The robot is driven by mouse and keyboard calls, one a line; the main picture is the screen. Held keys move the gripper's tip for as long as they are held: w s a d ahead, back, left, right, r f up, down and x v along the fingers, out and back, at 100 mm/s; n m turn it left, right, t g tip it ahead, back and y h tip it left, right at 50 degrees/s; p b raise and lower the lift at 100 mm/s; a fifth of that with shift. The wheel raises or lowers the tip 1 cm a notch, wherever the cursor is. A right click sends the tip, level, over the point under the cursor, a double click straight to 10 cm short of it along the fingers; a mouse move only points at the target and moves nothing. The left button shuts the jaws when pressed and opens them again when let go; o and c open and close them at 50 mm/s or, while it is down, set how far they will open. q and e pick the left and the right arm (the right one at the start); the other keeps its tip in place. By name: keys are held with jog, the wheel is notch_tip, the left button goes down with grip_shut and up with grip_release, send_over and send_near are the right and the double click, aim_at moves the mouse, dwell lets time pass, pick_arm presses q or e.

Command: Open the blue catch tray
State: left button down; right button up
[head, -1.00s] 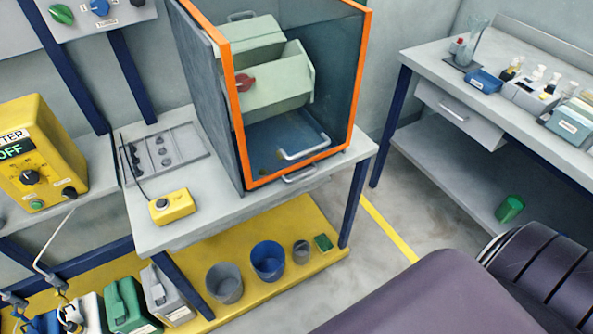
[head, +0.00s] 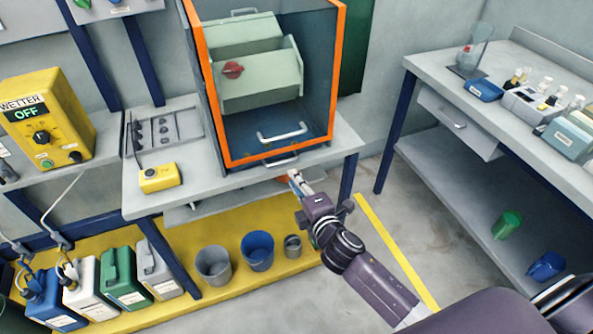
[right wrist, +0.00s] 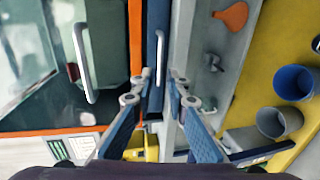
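The orange-framed cabinet (head: 226,150) stands on the grey bench, with a pale green barrel (head: 262,80) inside. The blue catch tray is at its foot; its narrow blue front (right wrist: 152,22) runs beside the orange edge in the right wrist view. A silver bar handle (head: 281,161) sits just below the orange bottom edge and shows upright in the right wrist view (right wrist: 159,58). My right gripper (head: 296,178) is just in front of this handle. Its fingers (right wrist: 159,80) are open, one on each side of the handle. Contact cannot be told. My left gripper is out of view.
A second silver handle (head: 282,136) is above the orange edge. A yellow box (head: 159,178) is on the bench's left. Grey and blue buckets (head: 257,251) stand on the yellow platform below. A side table (head: 425,75) is at the right; bare floor lies between.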

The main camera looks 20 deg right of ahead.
jog(key=x, duration=0.7)
jog(key=shift+a, duration=0.1)
jog(key=shift+w+f, duration=0.15)
jog(key=shift+w, duration=0.35)
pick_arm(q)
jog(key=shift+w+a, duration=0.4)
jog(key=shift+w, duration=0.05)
pick_arm(e)
grip_shut()
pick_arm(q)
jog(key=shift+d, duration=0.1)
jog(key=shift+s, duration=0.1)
pick_arm(e)
jog(key=shift+s+f, duration=0.1)
